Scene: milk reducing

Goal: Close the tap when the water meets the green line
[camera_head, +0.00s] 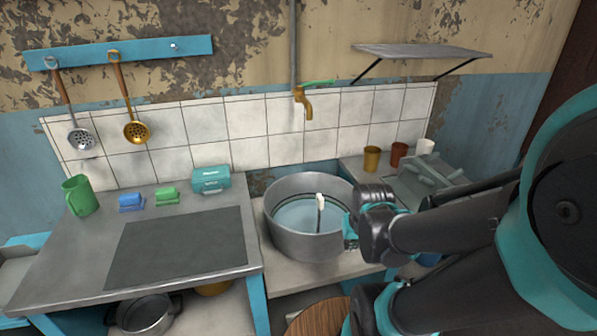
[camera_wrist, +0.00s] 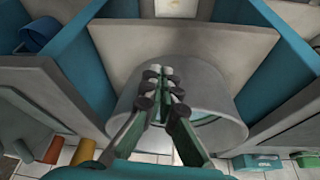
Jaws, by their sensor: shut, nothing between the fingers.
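The brass tap (camera_head: 304,103) sticks out of the tiled wall, with a green handle (camera_head: 320,83) lying sideways on top. Below it stands a large grey metal pot (camera_head: 283,238) with pale blue water (camera_head: 296,214) inside. A pale upright strip (camera_head: 320,203) shows over the water; I cannot tell what it is. No green line can be made out. My gripper (camera_head: 351,230) is at the pot's right side, below the tap and apart from it. In the wrist view my shut, empty gripper (camera_wrist: 162,75) covers part of the pot (camera_wrist: 218,103).
A wall shelf (camera_head: 425,50) hangs right of the tap. Cups (camera_head: 372,158) and a grey rack (camera_head: 430,178) stand right of the pot. The left counter (camera_head: 50,245) holds a green mug (camera_head: 80,195), sponges and a teal box (camera_head: 211,180). The space before the tap is clear.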

